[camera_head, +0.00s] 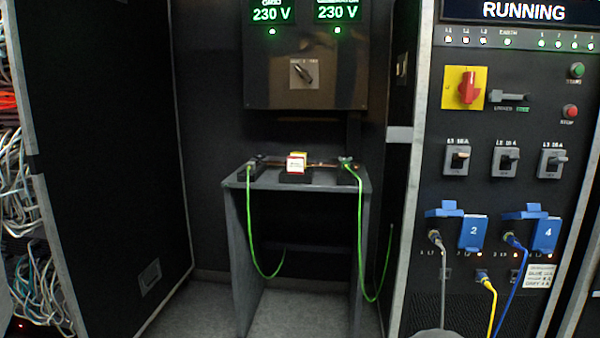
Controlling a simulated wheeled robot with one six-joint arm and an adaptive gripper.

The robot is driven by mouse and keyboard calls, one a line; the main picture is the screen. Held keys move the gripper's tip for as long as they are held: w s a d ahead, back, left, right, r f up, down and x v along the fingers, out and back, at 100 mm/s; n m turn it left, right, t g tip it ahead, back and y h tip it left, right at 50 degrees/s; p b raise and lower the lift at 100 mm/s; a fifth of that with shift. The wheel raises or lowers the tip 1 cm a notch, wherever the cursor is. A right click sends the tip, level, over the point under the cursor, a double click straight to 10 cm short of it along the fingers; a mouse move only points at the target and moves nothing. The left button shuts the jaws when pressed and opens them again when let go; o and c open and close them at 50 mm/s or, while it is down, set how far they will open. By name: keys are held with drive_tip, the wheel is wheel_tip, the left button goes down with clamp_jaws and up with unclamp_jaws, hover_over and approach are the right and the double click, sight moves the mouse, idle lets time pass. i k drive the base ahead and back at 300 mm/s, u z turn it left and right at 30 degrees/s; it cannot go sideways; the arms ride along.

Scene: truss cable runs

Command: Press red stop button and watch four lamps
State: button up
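The red stop button (570,112) is on the dark panel at the right, just above a label reading STOP. A row of small lamps runs under the display, and the four numbered lamps (566,45) at its right end glow green. The display (523,12) above them reads RUNNING. My gripper is not in view. A rounded grey shape (437,334) shows at the bottom edge; I cannot tell what it is.
A green start button (577,70) sits above the stop button. A red rotary handle (468,89) is on a yellow plate. Blue covers (473,232) and plugged cables jut out below. A grey stand (240,240) with green cables is at centre.

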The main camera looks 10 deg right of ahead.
sight(571, 111)
drive_tip(key=k, duration=0.8)
drive_tip(key=z, duration=0.85)
drive_tip(key=i, duration=1.65)
drive_tip(key=u, duration=0.9)
drive_tip(key=i, duration=0.45)
drive_tip(key=z, duration=0.65)
drive_tip(key=k, duration=0.4)
drive_tip(key=z, duration=0.4)
drive_tip(key=i, duration=0.5)
